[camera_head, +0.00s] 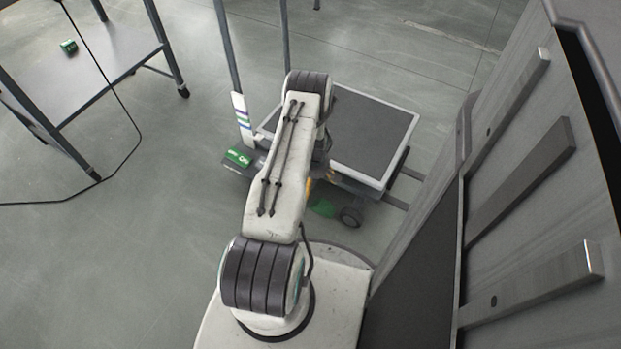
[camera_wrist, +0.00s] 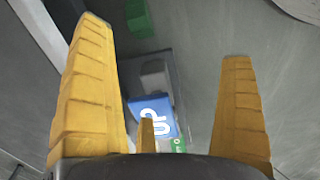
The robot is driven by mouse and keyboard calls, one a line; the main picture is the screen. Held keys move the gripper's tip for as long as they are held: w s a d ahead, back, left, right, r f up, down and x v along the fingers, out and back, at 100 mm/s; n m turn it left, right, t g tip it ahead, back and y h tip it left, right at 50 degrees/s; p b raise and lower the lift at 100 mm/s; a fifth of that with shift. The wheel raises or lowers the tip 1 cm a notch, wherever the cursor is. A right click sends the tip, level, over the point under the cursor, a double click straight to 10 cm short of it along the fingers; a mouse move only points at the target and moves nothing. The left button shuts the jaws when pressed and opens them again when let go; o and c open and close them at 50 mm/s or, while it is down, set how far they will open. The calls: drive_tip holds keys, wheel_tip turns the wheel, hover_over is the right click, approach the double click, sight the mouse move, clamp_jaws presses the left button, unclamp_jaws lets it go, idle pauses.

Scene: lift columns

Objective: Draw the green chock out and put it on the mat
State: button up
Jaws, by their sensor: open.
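A green piece (camera_head: 322,207), which looks like the chock, lies on the floor beside the near wheel (camera_head: 352,216) of a low platform. A plain green block (camera_wrist: 138,18) shows at the top of the wrist view and appears to be the same piece. My gripper (camera_wrist: 165,42) is open, its yellow fingers wide apart with nothing held between them. The green block lies beyond the left finger's tip side, apart from the fingers as far as I can tell. In the head view my arm hides most of the gripper. I cannot identify a separate mat.
The platform has a dark top (camera_head: 372,138) with a pale rim. A grey unit with a blue UP plate (camera_wrist: 153,116) lies below the fingers. A green lettered box (camera_head: 238,157) sits by the column. A table (camera_head: 95,60) holds a small green object (camera_head: 68,46). Slatted panel right.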

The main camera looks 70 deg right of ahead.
drive_tip(key=shift+w+a+r+p, duration=0.2)
drive_tip(key=shift+w+r, duration=0.15)
drive_tip(key=shift+r, duration=0.25)
drive_tip(key=shift+w+a+r+p, duration=0.15)
drive_tip(key=shift+w+r, duration=0.15)
drive_tip(key=shift+r, duration=0.25)
drive_tip(key=shift+d+r, duration=0.1)
